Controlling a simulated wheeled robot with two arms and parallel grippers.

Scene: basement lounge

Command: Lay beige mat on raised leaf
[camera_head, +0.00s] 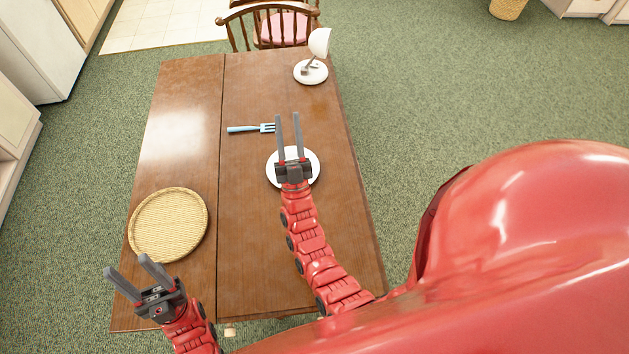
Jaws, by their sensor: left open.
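The beige mat (168,224), round and woven, lies flat on the left leaf (180,140) of the brown wooden table, left of the seam. Its left edge comes close to the leaf's outer edge. My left gripper (125,264) is open and empty, just below the mat in the picture and apart from it. My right gripper (288,115) has its fingers apart with nothing visible between them. It is over the white plate (308,178) on the main tabletop and hides part of it; I cannot tell whether it touches the plate.
A blue-handled fork (245,129) lies left of my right gripper's fingers. A small white lamp (311,72) stands at the table's far right corner. A wooden chair (277,25) with a pink seat is at the far end. The far part of the left leaf is bare.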

